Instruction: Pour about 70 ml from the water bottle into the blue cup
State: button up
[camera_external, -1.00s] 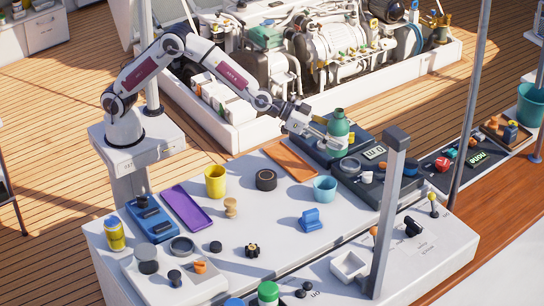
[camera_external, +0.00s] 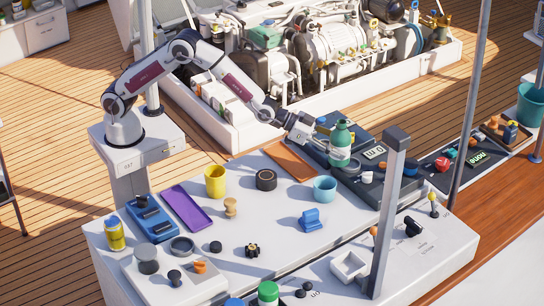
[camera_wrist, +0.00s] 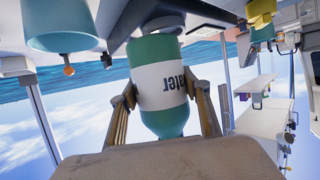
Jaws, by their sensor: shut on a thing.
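The water bottle (camera_external: 341,146) is green with a white label and stands upright. My gripper (camera_external: 327,141) is shut on it, with the fingers on both sides in the wrist view (camera_wrist: 165,98), which is upside down. The label reads "water" there on the bottle (camera_wrist: 160,84). The bottle is behind and slightly right of the blue cup (camera_external: 324,188), near the dark scale area. I cannot tell whether its base touches anything. The light blue cup stands upright on the white table and also shows at the wrist view's upper left (camera_wrist: 62,28). Its inside is not clear.
A dark scale with a display (camera_external: 374,153) lies beside the bottle. A yellow cup (camera_external: 215,182), a black round piece (camera_external: 266,180) and a blue block (camera_external: 310,219) stand on the table. A grey post (camera_external: 388,215) rises at the front right. An orange tray (camera_external: 290,160) lies behind.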

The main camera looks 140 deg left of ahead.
aim_at(340, 137)
jog(key=shift+r+m, duration=0.1)
jog(key=shift+m, duration=0.2)
jog(key=shift+r+m+y, duration=0.15)
jog(key=shift+m+y, duration=0.55)
jog(key=shift+y, duration=0.1)
jog(key=m+y, duration=0.2)
jog(key=m, duration=0.1)
jog(key=shift+w+d, duration=0.2)
jog(key=shift+d, duration=0.15)
jog(key=m, duration=0.1)
jog(key=a+m+y, duration=0.1)
jog(key=m, duration=0.1)
jog(key=shift+s+a+f+t+y, duration=0.2)
jog(key=shift+s+f+t+y, duration=0.1)
jog(key=shift+s+f+y, duration=0.1)
jog(key=m, duration=0.2)
jog(key=m+t+y, duration=0.1)
jog(key=shift+s+a+f, duration=0.15)
jog(key=shift+a+f, duration=0.15)
jog(key=shift+f, duration=0.1)
jog(key=shift+w+d+r+m+t, duration=0.15)
jog(key=shift+d+r+m+t, duration=0.05)
jog(key=shift+r+m, duration=0.25)
jog(key=shift+w+d+r+m+t, duration=0.1)
jog(key=shift+d+r+m+t, duration=0.15)
jog(key=shift+m, duration=0.3)
jog(key=shift+r+m+t, duration=0.25)
jog(key=shift+r+m, duration=0.4)
jog(key=shift+m, duration=0.05)
